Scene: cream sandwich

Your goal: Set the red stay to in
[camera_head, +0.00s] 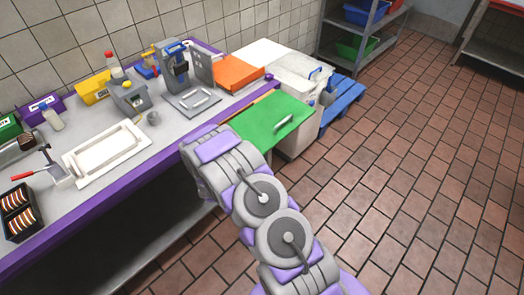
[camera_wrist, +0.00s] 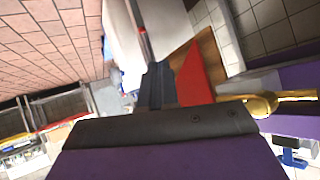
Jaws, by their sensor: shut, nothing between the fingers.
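I cannot tell for sure which part is the red stay. In the wrist view, a thin rod with a red part (camera_wrist: 143,44) stands just beyond my fingertips, and a flat red piece (camera_wrist: 193,78) lies to their right. My gripper (camera_wrist: 156,84) is shut and empty; its dark fingers point toward the rod, and I cannot tell whether they touch it. In the head view my arm hides the gripper. A red-handled tool (camera_head: 24,175) lies at the left of the bench, and an orange board (camera_head: 236,74) lies near its far end.
A green lid or board (camera_head: 285,113) with a handle lies beside the bench (camera_head: 150,183). A white tray (camera_head: 84,166) and a grey press (camera_head: 174,68) stand on the bench. A brass-coloured part (camera_wrist: 262,104) is close right of my gripper. Tiled floor (camera_head: 430,170) at right is clear.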

